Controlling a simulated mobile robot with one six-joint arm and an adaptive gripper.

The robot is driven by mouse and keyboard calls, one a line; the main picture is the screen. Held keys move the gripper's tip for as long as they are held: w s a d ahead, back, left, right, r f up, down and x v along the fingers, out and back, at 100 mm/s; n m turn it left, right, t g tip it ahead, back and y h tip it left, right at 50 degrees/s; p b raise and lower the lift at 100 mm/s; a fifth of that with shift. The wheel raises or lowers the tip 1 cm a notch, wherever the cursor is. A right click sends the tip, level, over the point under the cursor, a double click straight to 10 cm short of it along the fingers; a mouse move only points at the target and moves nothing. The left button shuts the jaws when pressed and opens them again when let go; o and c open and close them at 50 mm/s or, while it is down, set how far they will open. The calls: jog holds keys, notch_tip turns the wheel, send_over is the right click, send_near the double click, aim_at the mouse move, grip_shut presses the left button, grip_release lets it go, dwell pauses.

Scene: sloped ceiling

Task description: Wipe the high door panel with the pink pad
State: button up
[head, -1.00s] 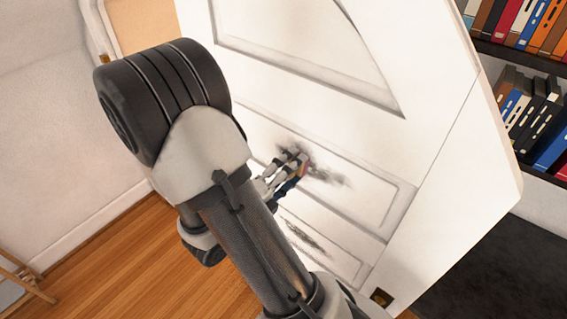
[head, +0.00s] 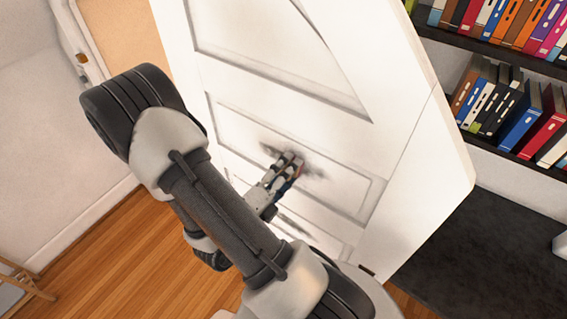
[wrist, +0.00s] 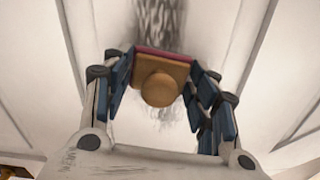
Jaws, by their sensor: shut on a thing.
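The white door (head: 300,110) stands with several recessed panels. A dark grey smudge (head: 318,172) marks one panel, and it also shows in the wrist view (wrist: 160,18), above and below the pad. My gripper (head: 289,163) is at this smudge, with its blue-padded fingers (wrist: 162,80) shut on the sides of the pink pad (wrist: 162,52). The pad has a tan back with a round knob facing the wrist camera; its pink layer faces the door. It is at or very close to the surface; I cannot tell if it touches. My fingers mostly hide it in the head view.
Another dark smudge (head: 297,225) lies on the panel below, partly behind my arm. Bookshelves (head: 500,110) stand right of the door, above a dark floor area (head: 440,235). A wooden chair or stand (head: 22,280) is at lower left. The wooden floor (head: 130,255) is open.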

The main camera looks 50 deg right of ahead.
aim_at(307, 170)
jog(key=shift+s, duration=0.15)
jog(key=s+p, duration=0.2)
jog(key=p, duration=0.1)
jog(key=shift+s+d+r, duration=0.1)
jog(key=shift+s+r, duration=0.05)
jog(key=shift+s, duration=0.15)
jog(key=shift+s+d+p, duration=0.15)
jog(key=shift+s+p, duration=0.4)
jog(key=shift+p, duration=0.2)
